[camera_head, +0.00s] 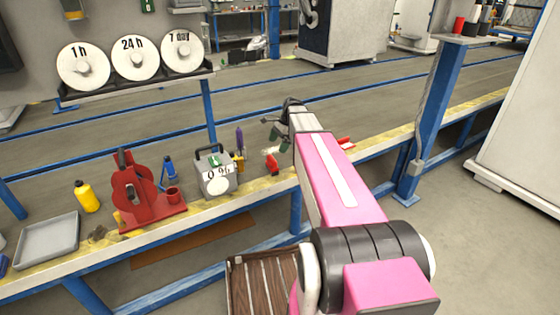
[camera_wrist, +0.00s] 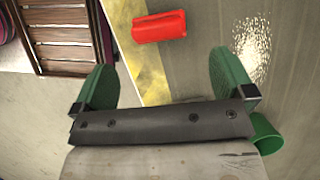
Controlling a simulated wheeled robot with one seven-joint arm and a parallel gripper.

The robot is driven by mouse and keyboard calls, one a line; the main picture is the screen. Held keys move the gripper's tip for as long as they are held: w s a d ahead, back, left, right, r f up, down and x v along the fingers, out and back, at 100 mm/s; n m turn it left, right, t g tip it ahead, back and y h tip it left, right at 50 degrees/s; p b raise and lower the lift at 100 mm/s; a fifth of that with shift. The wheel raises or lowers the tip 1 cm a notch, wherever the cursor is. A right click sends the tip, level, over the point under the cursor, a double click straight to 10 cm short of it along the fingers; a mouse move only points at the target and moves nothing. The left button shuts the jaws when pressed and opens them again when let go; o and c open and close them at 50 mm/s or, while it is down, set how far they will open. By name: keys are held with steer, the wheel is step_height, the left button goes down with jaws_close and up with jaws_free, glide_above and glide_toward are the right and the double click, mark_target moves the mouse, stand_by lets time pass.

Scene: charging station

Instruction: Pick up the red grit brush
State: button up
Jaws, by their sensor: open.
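A red block-shaped thing, which looks like the red grit brush (camera_wrist: 160,27), lies on the workbench over its yellow front strip, at the top of the wrist view. In the head view the red piece (camera_head: 272,163) just below my gripper seems to be the same thing. My gripper (camera_head: 279,139) has green fingers spread apart and empty, above the bench. In the wrist view my gripper (camera_wrist: 160,60) has the red thing ahead, between the lines of the fingers and not touched. Another red item (camera_head: 347,143) shows partly behind my arm.
A grey box with a handle (camera_head: 215,175), a red stand (camera_head: 140,200), a yellow bottle (camera_head: 87,196) and a grey tray (camera_head: 48,243) stand on the bench to the left. A green cup (camera_wrist: 266,134) is beside my gripper. A wooden crate (camera_wrist: 57,35) lies below the bench edge.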

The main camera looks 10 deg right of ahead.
mark_target(273, 158)
steer(key=x, duration=1)
steer(key=shift+s+a+f, duration=0.1)
steer(key=shift+s+f, duration=0.1)
steer(key=shift+f, duration=0.15)
steer(key=c, duration=0.8)
